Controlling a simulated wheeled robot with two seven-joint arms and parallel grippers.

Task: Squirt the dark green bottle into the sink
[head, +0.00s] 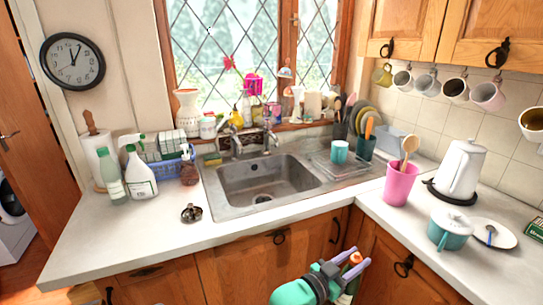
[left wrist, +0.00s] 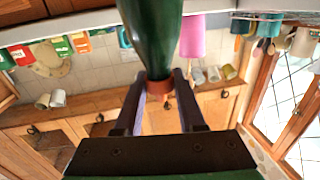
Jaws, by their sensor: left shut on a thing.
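My left gripper (head: 357,258) is in front of the wooden cupboard doors, below the counter's front edge. Its purple fingers are shut on the dark green bottle near its red-orange cap. In the left wrist view the bottle (left wrist: 152,35) shows large, with the cap (left wrist: 158,88) between the fingers (left wrist: 158,80). In the head view mainly the cap (head: 354,259) shows; the gripper hides much of the body. The steel sink (head: 240,188) is set in the counter, behind and to the left of the gripper. Its basin looks empty. My right gripper is in neither view.
A tap (head: 237,146) stands behind the basin. A spray bottle (head: 140,172) and a pale green bottle (head: 111,180) stand left of the sink, with a small dark metal item (head: 191,213) nearer. A pink cup (head: 400,185) with utensils and a white kettle (head: 459,170) stand right.

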